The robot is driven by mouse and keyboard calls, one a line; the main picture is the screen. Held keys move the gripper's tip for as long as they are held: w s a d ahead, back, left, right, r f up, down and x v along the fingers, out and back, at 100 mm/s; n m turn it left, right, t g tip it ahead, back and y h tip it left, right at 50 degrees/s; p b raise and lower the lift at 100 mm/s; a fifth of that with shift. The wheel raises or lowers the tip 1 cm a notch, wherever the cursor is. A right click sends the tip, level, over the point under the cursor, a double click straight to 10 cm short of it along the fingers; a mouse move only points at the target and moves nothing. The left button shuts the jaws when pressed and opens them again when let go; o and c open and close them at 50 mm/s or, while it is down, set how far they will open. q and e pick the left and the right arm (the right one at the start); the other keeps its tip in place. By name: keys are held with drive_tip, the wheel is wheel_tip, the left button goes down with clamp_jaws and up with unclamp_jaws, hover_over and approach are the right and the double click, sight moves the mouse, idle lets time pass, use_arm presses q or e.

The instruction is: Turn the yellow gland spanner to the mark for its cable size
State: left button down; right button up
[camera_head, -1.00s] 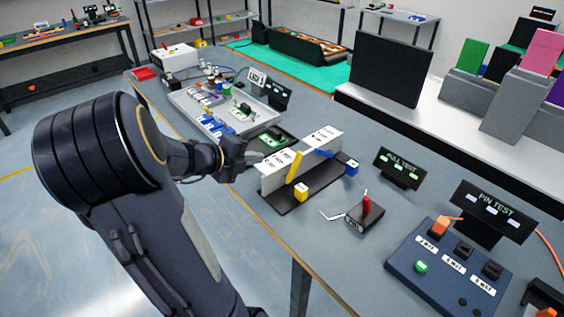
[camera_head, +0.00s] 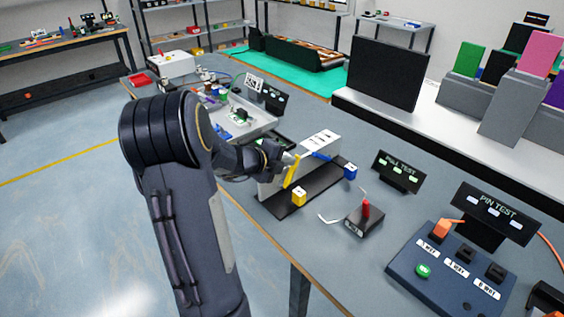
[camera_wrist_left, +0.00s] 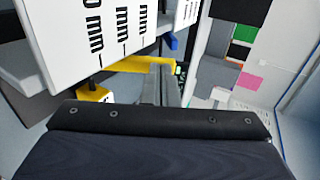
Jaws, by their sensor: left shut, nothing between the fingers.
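The yellow gland spanner (camera_head: 292,172) slants down across the front of a white marked panel (camera_head: 270,186). In the left wrist view the spanner (camera_wrist_left: 140,65) lies nearly level below the panel's "mm" labels and tick lines (camera_wrist_left: 95,35). My left gripper (camera_head: 287,158) is shut and empty, close to the spanner's upper part; I cannot tell whether it touches. A yellow block (camera_head: 299,197) stands on the black base below. A blue spanner (camera_head: 321,156) and blue block (camera_head: 350,172) are at the panel's right part. My right gripper is not in view.
A small box with a red knob (camera_head: 366,215) sits right of the panel. The PULL TEST sign (camera_head: 398,168), the PIN TEST sign (camera_head: 487,212) and a blue switch box (camera_head: 450,262) stand farther right. A grey parts tray (camera_head: 262,121) lies behind my arm.

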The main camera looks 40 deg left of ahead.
use_arm(q)
drive_tip(key=shift+p+x, duration=0.3)
drive_tip(key=shift+x, duration=0.45)
drive_tip(key=shift+w, duration=0.35)
drive_tip(key=shift+s, duration=0.25)
